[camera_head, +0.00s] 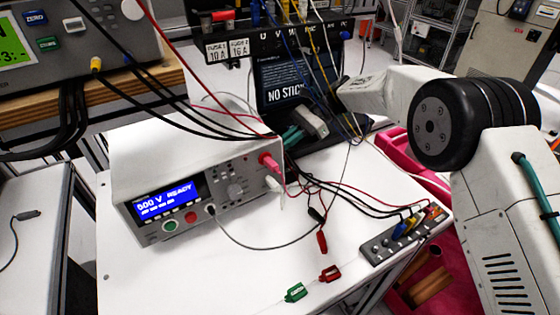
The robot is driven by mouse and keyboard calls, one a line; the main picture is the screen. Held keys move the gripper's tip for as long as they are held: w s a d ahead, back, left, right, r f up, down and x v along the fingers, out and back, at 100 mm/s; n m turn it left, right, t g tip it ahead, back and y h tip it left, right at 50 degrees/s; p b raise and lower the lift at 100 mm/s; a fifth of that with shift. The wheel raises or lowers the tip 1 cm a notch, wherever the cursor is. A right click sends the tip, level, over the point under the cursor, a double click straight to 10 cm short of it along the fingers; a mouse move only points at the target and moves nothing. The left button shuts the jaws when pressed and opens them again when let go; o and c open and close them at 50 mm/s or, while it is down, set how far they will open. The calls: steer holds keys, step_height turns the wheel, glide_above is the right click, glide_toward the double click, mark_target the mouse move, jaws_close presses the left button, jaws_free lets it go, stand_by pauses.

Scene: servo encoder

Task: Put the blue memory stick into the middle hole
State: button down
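I cannot make out a blue memory stick for certain. A black device with a screen (286,84) stands at the back, and its screen reads "NO STICK". My gripper (290,137) seems to be the grey part with teal tips in front of that device. It is small and crossed by cables, so I cannot tell its opening or whether it holds anything. I cannot tell which hole is the middle one.
A white bench instrument (150,228) reading "READY" stands on the white table (215,285). Red and black leads run across the right side. Green (295,292) and red (330,273) clips lie at the front. Cables hang from a panel (275,44) above. The front left tabletop is clear.

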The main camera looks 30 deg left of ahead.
steer(key=shift+f, duration=0.2)
steer(key=c, duration=1.5)
jaws_free()
steer(key=shift+o, duration=0.2)
steer(key=v, duration=0.7)
steer(key=shift+w+r, duration=0.2)
steer(key=shift+w, duration=0.15)
steer(key=shift+d, duration=0.15)
